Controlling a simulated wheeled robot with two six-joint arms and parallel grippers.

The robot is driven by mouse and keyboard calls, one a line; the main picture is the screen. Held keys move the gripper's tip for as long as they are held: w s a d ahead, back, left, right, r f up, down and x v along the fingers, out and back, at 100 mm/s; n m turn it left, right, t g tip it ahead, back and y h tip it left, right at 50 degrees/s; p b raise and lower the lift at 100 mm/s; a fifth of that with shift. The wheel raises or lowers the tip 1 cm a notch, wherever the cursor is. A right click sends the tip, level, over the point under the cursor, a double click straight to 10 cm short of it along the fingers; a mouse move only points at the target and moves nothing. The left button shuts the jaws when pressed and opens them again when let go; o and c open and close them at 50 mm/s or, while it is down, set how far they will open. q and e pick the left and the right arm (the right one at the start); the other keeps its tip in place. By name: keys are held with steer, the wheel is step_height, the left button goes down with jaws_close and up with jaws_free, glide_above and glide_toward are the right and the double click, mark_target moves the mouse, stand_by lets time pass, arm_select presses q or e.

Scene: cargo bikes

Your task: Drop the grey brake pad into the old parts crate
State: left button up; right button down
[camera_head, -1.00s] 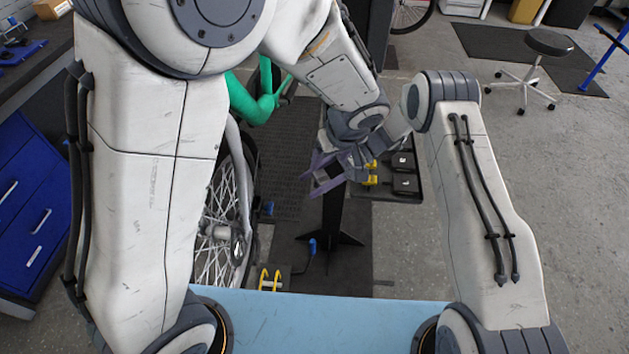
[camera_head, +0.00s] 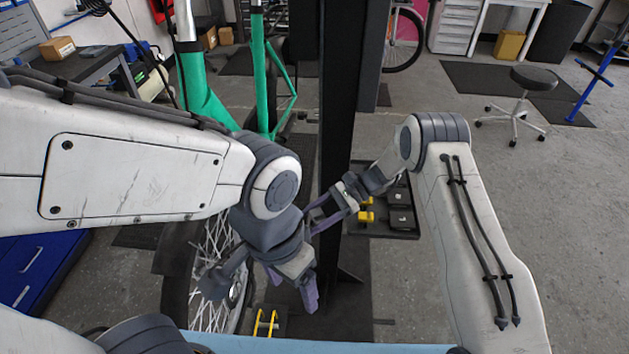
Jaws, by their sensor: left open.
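My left gripper (camera_head: 303,288) hangs low in front of the bike wheel, left of the dark stand post. Its purple fingers point down and are open; I see nothing held between them. My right gripper (camera_head: 322,217) reaches in from the right, just above and right of the left one, in front of the post. Its purple fingers point left and are partly covered, so I cannot tell whether they are apart. I cannot make out a grey brake pad. I cannot identify an old parts crate either.
A stool (camera_head: 541,78) stands back right; floor there is open.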

steer(key=s+d+m+t, duration=0.1)
steer(key=d+m+t, duration=0.5)
steer(key=d, duration=0.5)
steer(key=s+d+m+t+h, duration=0.1)
steer(key=s+d+m+t, duration=0.1)
steer(key=d+m+t, duration=0.4)
steer(key=shift+s+d+r+m+t, duration=0.4)
steer(key=shift+d+t, duration=0.8)
steer(key=shift+d, duration=1.4)
steer(key=shift+w, duration=0.15)
